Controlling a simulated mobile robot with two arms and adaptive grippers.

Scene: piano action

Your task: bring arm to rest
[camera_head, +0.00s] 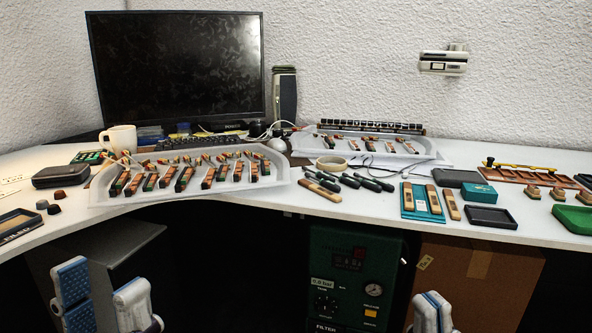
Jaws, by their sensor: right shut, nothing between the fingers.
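My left gripper (101,282) shows at the bottom left, below the front edge of the white table (330,207). Its two blue-and-white fingers stand apart with nothing visible between them. My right gripper (432,309) shows at the bottom, right of centre, in front of a cardboard box (478,275). Its fingers are together and hold nothing. Both grippers are below the tabletop and apart from the things on it. Most of both arms is out of the picture.
A white tray of piano action parts (130,197) stands near the table's front edge, with another white tray (430,157) behind. Tools, small boxes and a teal mat (408,206) lie to the right. A green machine (352,275) stands under the table.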

